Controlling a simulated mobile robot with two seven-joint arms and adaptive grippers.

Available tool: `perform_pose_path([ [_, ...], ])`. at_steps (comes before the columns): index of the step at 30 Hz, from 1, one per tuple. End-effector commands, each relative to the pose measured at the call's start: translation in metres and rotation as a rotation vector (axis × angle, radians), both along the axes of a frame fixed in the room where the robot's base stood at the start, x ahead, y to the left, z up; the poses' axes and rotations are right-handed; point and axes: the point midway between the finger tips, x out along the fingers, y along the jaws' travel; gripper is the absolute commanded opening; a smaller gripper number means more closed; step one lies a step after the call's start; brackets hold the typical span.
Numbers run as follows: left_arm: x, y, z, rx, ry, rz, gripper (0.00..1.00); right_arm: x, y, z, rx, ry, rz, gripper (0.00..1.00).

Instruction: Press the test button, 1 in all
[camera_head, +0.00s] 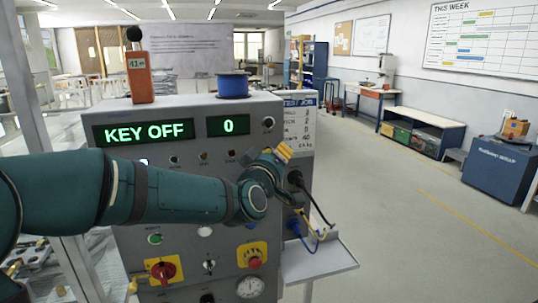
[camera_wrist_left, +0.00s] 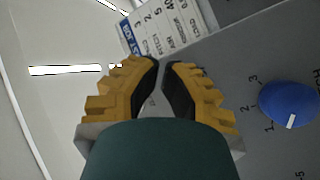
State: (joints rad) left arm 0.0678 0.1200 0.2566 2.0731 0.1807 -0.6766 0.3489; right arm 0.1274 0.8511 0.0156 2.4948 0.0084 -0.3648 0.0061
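A grey control cabinet (camera_head: 130,155) stands in front of me, its green displays reading "KEY OFF" (camera_head: 144,132) and "0" (camera_head: 235,125). Its face has a green button (camera_head: 154,239), a white button (camera_head: 205,231), a small switch (camera_head: 209,267) and a red mushroom button (camera_head: 254,257) on a yellow plate. Labels are too small to tell which is the test button. My left arm crosses the panel and hides its middle. My left gripper (camera_head: 283,152) is at the panel's upper right edge. Its yellow fingers (camera_wrist_left: 161,65) are together at the tips and empty. My right gripper is out of view.
A red rotary switch (camera_head: 163,271) and a gauge (camera_head: 249,288) are low on the panel. A blue knob (camera_wrist_left: 289,104) is right of the fingers in the wrist view. Cables hang at right above a shelf (camera_head: 318,262).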

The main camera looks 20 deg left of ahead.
Motion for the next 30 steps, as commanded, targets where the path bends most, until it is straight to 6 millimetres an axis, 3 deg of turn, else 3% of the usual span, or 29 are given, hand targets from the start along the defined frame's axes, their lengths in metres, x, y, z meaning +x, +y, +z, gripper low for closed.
perform_pose_path([
  [7, -0.004, -0.004, 0.001, 0.001, -0.002, -0.002, 0.0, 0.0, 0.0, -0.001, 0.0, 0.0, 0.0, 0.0],
  [21, -0.038, -0.026, 0.0, 0.0, -0.001, -0.002, 0.0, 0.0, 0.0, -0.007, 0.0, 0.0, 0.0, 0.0],
  [30, -0.041, -0.029, 0.0, 0.0, 0.0, -0.001, 0.0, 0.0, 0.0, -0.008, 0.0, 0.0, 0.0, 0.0],
])
